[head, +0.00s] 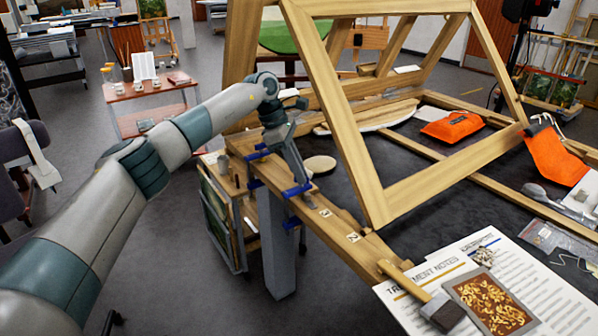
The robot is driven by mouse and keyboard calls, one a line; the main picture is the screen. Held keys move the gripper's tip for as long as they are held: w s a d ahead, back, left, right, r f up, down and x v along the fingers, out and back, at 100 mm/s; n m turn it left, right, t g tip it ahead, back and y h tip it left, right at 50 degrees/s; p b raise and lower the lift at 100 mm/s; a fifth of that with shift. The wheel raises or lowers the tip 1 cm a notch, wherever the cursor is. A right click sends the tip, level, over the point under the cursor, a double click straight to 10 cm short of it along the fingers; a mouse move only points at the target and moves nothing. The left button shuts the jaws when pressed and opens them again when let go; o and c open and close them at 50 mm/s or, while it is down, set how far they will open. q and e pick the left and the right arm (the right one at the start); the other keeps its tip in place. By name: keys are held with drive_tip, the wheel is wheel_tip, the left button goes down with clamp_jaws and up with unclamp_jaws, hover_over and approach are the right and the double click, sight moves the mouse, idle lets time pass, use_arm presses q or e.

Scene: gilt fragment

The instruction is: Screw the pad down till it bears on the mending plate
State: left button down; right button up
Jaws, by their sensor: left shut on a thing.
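My left arm reaches in from the left, and its gripper (298,182) points down at the wooden rail along the bench's near edge. It is shut on a blue clamp part (296,190) at the rail; the fingers hide much of it. More blue clamp parts show at the rail farther back (258,153) and just below the gripper (293,221). I cannot make out the screw pad or its gap to a mending plate. Small pale pieces with dark marks (325,213) lie on the rail to the right of the gripper; I cannot tell whether one is the mending plate. My right gripper is not in view.
A large tilted wooden frame (372,190) stands close right of the gripper. A gilt fragment (462,292), printed notes (396,292) and a wooden-handled tool (404,280) lie at the front right. Orange pouches (452,126) lie farther back.

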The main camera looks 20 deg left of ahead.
use_arm(q)
drive_tip(key=c, duration=1.9)
unclamp_jaws()
drive_tip(key=shift+o, duration=0.2)
